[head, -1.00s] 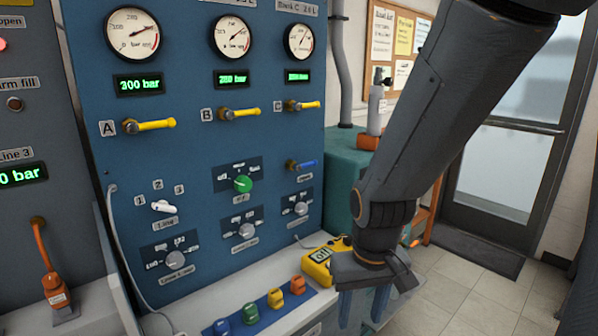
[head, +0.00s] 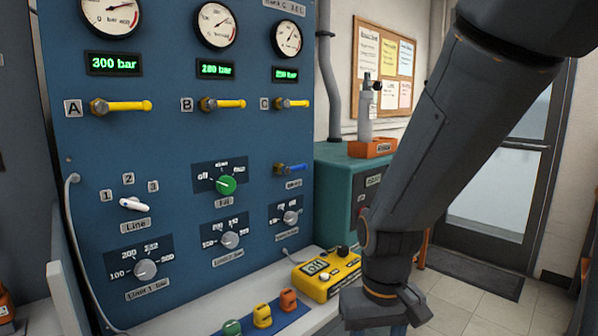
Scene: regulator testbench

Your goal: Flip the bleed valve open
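The bleed valve appears to be the small blue lever (head: 290,169) on the lower right of the blue panel (head: 150,55). Its handle lies roughly horizontal, pointing right, and the label under it is too blurred to read. My gripper (head: 394,329) is at the bottom edge of the head view, right of and below the lever and well apart from it. Its fingers are almost wholly cut off by the frame, so their opening and anything between them are hidden.
Yellow levers A (head: 122,106), B (head: 223,104) and C (head: 292,103) sit above. A green knob (head: 227,186) is left of the blue lever. A yellow meter (head: 326,275) lies on the ledge below, beside my gripper. A teal cabinet (head: 338,200) stands right of the panel.

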